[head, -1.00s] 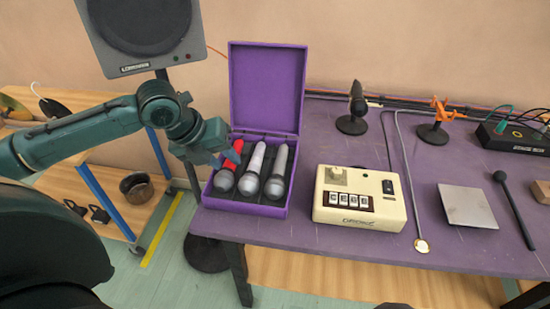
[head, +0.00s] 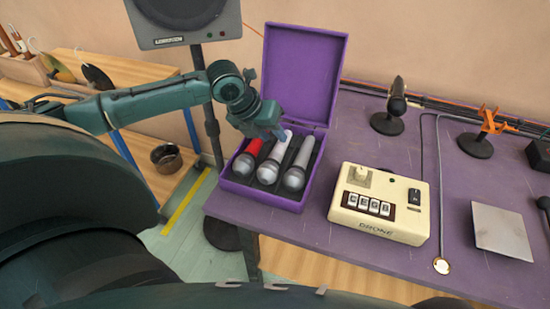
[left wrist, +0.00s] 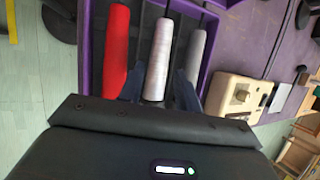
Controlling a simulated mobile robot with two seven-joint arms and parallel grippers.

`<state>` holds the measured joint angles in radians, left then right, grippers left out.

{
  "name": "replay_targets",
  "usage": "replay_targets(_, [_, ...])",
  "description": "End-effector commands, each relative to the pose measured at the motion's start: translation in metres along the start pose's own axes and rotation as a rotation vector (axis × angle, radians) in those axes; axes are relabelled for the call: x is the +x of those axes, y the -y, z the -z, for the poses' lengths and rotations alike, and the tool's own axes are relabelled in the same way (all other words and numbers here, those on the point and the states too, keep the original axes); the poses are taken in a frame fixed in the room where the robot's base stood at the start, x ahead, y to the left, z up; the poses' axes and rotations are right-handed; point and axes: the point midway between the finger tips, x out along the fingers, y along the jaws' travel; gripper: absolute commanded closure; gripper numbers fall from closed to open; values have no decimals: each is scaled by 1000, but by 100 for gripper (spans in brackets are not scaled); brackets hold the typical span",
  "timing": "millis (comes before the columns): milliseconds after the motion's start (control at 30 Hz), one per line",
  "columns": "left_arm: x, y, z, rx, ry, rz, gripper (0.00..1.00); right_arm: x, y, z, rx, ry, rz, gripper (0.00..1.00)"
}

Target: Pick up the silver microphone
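Three microphones lie side by side in an open purple case (head: 239,188). The silver-grey microphone (head: 299,165) is rightmost; it also shows in the left wrist view (left wrist: 190,58). The white microphone (head: 275,160) is in the middle and the red-handled one (head: 246,160) at left. My left gripper (head: 273,131) is over the case, at the white microphone's handle. In the left wrist view my left gripper (left wrist: 159,88) is open, its fingers either side of the white handle (left wrist: 160,50). The silver handle lies just right of the right finger. My right gripper is not in view.
The case's raised lid (head: 303,75) stands behind my left gripper. A cream drone box (head: 380,205) sits right of the case on the purple table (head: 285,240). A small black stand microphone (head: 392,108) is behind it. A speaker (head: 185,18) stands at left.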

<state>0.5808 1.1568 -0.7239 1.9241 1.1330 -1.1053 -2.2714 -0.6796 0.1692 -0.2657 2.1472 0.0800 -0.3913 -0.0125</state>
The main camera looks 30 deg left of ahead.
Motion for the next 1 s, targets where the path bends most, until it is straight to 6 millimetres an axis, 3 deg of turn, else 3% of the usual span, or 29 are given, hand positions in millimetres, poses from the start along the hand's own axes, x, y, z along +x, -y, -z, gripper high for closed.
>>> replay_targets(300, [43, -1, 3, -1, -3, 1, 66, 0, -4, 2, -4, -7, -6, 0])
replay_targets(567, [45, -1, 3, 1, -2, 1, 66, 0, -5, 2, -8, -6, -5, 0])
replay_targets(1000, [44, -1, 2, 0, 0, 1, 100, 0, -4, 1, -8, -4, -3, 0])
